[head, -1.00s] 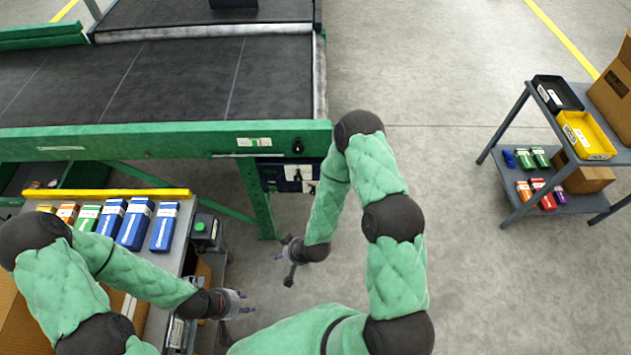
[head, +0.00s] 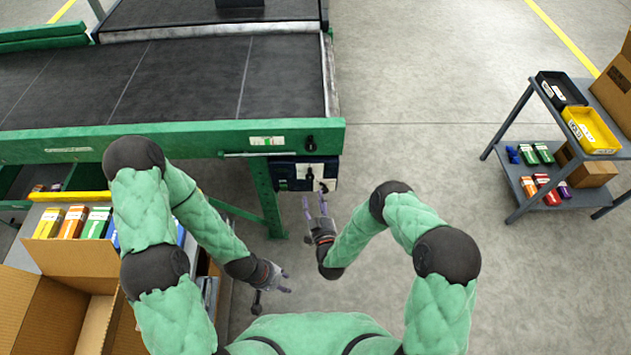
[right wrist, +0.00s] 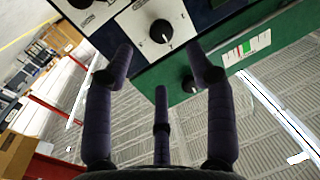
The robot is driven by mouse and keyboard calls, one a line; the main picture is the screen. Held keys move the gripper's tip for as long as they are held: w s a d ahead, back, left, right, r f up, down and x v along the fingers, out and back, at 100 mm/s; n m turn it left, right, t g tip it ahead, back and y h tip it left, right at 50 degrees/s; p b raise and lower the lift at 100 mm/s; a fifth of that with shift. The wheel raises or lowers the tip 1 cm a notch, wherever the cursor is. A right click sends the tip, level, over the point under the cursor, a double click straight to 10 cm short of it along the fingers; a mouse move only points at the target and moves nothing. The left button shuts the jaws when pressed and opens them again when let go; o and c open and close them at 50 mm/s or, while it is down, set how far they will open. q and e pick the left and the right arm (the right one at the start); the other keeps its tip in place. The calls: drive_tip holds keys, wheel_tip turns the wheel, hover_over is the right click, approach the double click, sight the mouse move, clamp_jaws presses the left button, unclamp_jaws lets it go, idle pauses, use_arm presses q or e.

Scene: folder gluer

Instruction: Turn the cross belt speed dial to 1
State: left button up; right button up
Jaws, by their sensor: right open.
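A dark blue control panel (head: 290,174) with white label plates hangs under the right end of the green machine beam. In the right wrist view, a black dial (right wrist: 162,31) with a white pointer line sits on a white plate, and a second dark knob (right wrist: 60,36) is at the upper left. Their lettering is too small to read, so I cannot tell which is the cross belt speed dial. My right gripper (head: 314,203) is open and empty, just below the panel, its fingers pointing at it. My left gripper (head: 285,282) appears open and empty, lower and apart from the panel.
A black knob (head: 310,143) is on the green beam (head: 215,138). A green leg (head: 266,195) stands left of the panel. An open cardboard box (head: 62,315) and coloured cartons (head: 75,220) are at left. A grey cart (head: 516,170) stands right. The floor between is clear.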

sight(310, 179)
drive_tip(key=w, duration=0.3)
drive_tip(key=w+a+b, duration=0.1)
drive_tip(key=w, duration=0.1)
drive_tip(key=w+b, duration=0.1)
drive_tip(key=w, duration=0.2)
drive_tip(key=shift+w+a, duration=0.3)
drive_tip(key=shift+w, duration=0.05)
clamp_jaws()
